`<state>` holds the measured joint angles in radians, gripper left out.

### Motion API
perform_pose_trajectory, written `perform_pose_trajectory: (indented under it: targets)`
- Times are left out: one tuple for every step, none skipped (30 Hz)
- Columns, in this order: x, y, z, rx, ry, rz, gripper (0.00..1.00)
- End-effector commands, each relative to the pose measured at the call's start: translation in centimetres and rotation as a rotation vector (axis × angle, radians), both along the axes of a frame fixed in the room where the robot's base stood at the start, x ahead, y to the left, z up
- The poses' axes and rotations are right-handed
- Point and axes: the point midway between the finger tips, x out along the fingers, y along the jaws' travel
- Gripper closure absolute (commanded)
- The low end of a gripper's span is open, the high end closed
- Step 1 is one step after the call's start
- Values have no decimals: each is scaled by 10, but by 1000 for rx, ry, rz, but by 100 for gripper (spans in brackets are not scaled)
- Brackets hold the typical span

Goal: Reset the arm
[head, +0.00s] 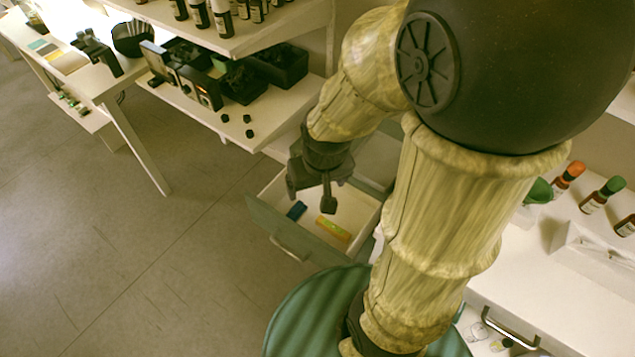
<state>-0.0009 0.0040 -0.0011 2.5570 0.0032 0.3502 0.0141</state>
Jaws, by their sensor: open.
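In the head view my arm reaches up from the lower middle, bends at the top right and comes down to my gripper (310,196) at the picture's middle. My gripper points down over an open drawer (275,193) with a green front. Its jaws are apart and I see nothing between them. Part of the drawer is hidden behind my gripper and arm.
Shelves (290,22) with dark bottles and black trays stand behind the drawer. A white counter (530,265) with several coloured-cap bottles (592,200) is at the right. A table (95,80) stands at the far left. The floor (130,260) at the left is clear.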

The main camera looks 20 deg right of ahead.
Motion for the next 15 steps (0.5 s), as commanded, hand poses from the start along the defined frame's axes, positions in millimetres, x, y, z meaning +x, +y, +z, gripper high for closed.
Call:
perform_pose_trajectory:
  targets:
    - [-2,0,1,-6,-2,18,15]
    - [-2,0,1,-7,-2,23,15]
    - [-2,0,1,-8,-2,24,15]
    - [-2,0,0,-7,-1,23,15]
    - [-2,0,0,-7,-1,22,15]
    - [-2,0,0,-7,-1,21,15]
    - [-2,0,0,-7,-1,21,15]
    - [-2,0,0,-7,-1,20,15]
    - [-1,0,1,-7,-1,20,15]
    - [-1,0,2,-7,-1,19,15]
    - [-1,0,4,-6,-1,19,15]
    - [-1,0,8,-6,-1,19,15]
    - [-1,0,12,-5,-1,18,15]
    - [-1,0,17,-5,-1,18,15]
    - [-1,0,24,-5,-1,18,15]
